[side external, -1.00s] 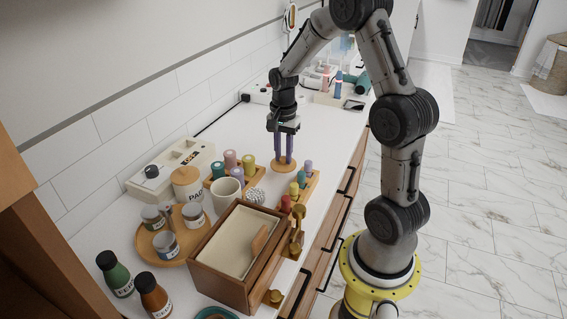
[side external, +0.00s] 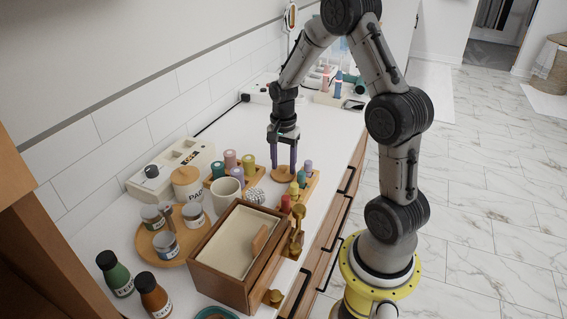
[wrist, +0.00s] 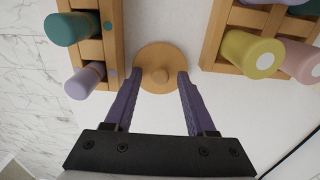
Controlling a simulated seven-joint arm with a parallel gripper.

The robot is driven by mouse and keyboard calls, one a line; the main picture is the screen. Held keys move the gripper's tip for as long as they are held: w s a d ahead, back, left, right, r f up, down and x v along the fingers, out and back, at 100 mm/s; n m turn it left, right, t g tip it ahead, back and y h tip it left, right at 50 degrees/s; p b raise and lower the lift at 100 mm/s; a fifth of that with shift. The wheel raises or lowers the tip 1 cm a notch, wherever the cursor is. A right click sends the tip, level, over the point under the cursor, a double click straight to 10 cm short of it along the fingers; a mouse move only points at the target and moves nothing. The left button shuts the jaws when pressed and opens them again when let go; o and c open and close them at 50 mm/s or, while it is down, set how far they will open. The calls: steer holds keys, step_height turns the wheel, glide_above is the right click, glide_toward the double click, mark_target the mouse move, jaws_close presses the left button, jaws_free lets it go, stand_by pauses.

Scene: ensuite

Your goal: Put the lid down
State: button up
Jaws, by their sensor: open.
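The lid (side external: 282,175) is a round, flat wooden disc with a small knob. It lies on the white counter between two wooden peg racks. In the wrist view the lid (wrist: 158,54) is seen from above, knob in the middle. My gripper (side external: 283,167) is open above the lid, its purple fingers spread. In the wrist view the gripper (wrist: 160,76) has one fingertip on each side of the knob, with a gap to it on both sides. The fingertips overlap the disc's edge in the picture; I cannot tell whether they touch it.
One rack (wrist: 111,38) with teal and lilac pegs stands close left of the lid in the wrist view; another rack (wrist: 222,28) stands to its right.

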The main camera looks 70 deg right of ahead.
mark_target(283, 167)
step_height(283, 167, up, 12)
steer(key=s+a+r+n+t, duration=0.1)
steer(key=s+a+r+n, duration=0.1)
steer(key=a+r+n, duration=0.3)
steer(key=s+a+r+n+t, duration=0.1)
steer(key=s+a+r+n, duration=0.15)
steer(key=a, duration=0.35)
steer(key=s+a+n+t, duration=0.3)
steer(key=s+a+n, duration=0.6)
steer(key=s+n, duration=0.1)
steer(key=shift+s+t, duration=0.3)
steer(key=shift+s, duration=0.05)
